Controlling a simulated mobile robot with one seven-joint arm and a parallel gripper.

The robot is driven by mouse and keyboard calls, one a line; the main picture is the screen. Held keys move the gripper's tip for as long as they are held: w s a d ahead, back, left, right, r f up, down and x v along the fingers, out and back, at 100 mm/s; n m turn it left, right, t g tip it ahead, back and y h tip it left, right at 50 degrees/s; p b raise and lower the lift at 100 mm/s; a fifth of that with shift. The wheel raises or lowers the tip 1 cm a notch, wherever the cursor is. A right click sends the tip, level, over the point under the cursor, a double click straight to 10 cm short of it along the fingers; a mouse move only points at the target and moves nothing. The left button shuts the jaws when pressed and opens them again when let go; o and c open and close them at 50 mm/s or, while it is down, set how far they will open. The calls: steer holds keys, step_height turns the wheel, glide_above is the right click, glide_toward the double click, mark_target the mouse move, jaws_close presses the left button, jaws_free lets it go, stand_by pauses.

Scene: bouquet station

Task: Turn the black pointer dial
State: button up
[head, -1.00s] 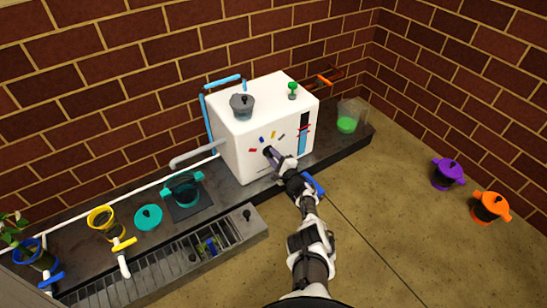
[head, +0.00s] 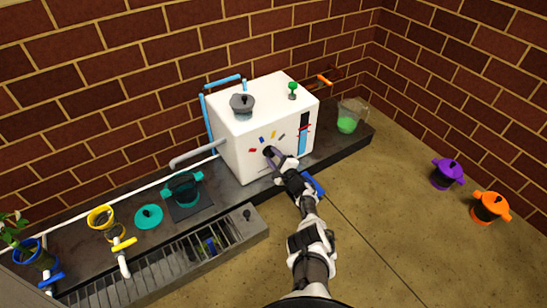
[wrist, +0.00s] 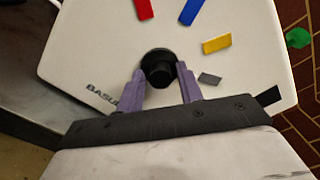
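The black pointer dial (wrist: 158,68) is on the front face of the white box (head: 236,150). Its round knob shows between my gripper's two purple fingers in the wrist view. My gripper (wrist: 160,77) is open, with one finger on each side of the dial. Narrow gaps seem to show between the fingers and the knob. In the head view my gripper (head: 274,156) reaches the box's front and partly covers the dial. Red (wrist: 143,9), blue (wrist: 190,11), yellow (wrist: 217,44) and grey (wrist: 209,78) marks lie around the dial. The pointer's direction is not clear.
A grey-lidded pot (head: 242,105) and a green knob (head: 292,90) are on the box top. A beaker of green liquid (head: 347,122) stands at right. A teal pot (head: 184,188) stands left. Purple (head: 446,174) and orange (head: 489,207) pots stand on the floor at right.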

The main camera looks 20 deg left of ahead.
steer(key=shift+o, duration=0.9)
steer(key=shift+s+d+r+p, duration=0.15)
steer(key=shift+s+d+p, duration=0.1)
steer(key=shift+d+p, duration=0.25)
steer(key=p+v, duration=0.7)
steer(key=v, duration=0.5)
steer(key=shift+s+d+p, duration=0.2)
steer(key=shift+s+p, duration=0.15)
steer(key=shift+p, duration=0.05)
